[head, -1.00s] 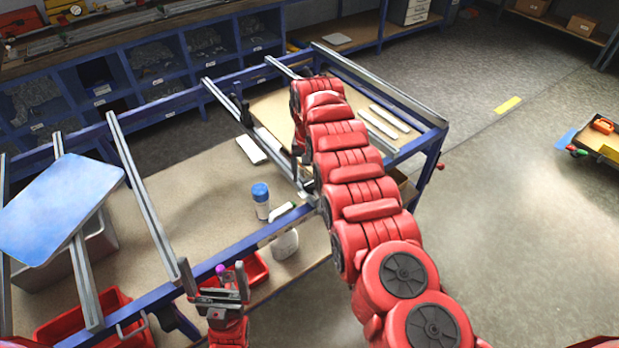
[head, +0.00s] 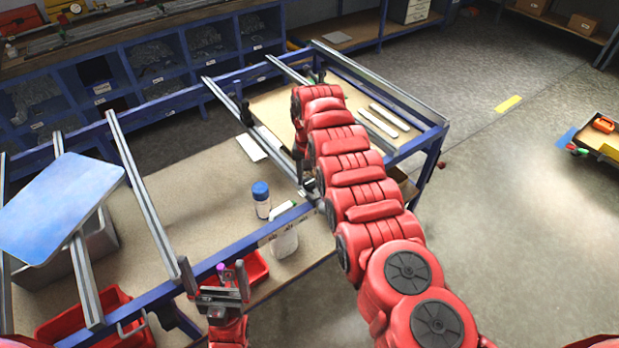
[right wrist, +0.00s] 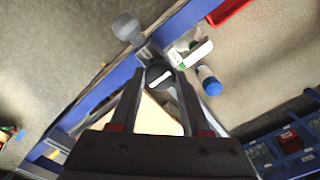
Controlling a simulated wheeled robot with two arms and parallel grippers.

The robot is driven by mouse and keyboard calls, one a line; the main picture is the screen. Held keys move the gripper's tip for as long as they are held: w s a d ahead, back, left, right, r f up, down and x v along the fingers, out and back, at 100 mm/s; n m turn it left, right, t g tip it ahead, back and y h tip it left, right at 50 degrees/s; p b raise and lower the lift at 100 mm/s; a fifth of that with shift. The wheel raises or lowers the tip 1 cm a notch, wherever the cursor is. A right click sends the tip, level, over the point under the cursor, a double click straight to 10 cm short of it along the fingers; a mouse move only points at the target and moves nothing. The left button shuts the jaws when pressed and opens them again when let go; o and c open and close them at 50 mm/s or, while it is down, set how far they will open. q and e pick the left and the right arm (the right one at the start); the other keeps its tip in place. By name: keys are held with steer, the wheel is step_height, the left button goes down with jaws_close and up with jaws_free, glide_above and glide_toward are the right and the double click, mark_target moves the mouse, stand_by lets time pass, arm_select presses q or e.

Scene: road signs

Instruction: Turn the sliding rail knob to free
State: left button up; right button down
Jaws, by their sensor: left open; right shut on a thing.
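In the right wrist view, a small dark knob (right wrist: 158,76) with a pale bar sits by the blue beam, at the tips of my right gripper (right wrist: 161,80). The two fingers close on it. In the head view the knob and the right gripper's tips are hidden behind my red right arm, near the sliding rail (head: 272,140) that crosses the frame. I cannot read any free or locked mark on the knob. My left gripper (head: 222,290) is open at the lower left, in front of the frame's near beam, away from the knob.
A blue-capped bottle (head: 261,200) and a white spray bottle (head: 285,238) stand by the near blue beam. A blue sign plate (head: 60,210) lies across the rails at left. Red bins (head: 95,318) sit below. A grey rounded piece (right wrist: 127,27) stands near the knob in the wrist view.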

steer(key=shift+n, duration=1)
steer(key=shift+f+n, duration=0.15)
steer(key=shift+n, duration=0.65)
steer(key=shift+w+n+b, duration=0.1)
steer(key=shift+n+b, duration=0.4)
steer(key=shift+b, duration=0.05)
steer(key=n+b, duration=0.4)
steer(key=shift+f+b, duration=0.1)
steer(key=shift+b, duration=0.25)
steer(key=shift+n+b, duration=0.65)
steer(key=shift+n, duration=0.55)
steer(key=n, duration=0.2)
steer(key=shift+r+n+b, duration=0.2)
steer(key=shift+n+b, duration=0.1)
steer(key=n, duration=0.4)
steer(key=shift+n, duration=0.3)
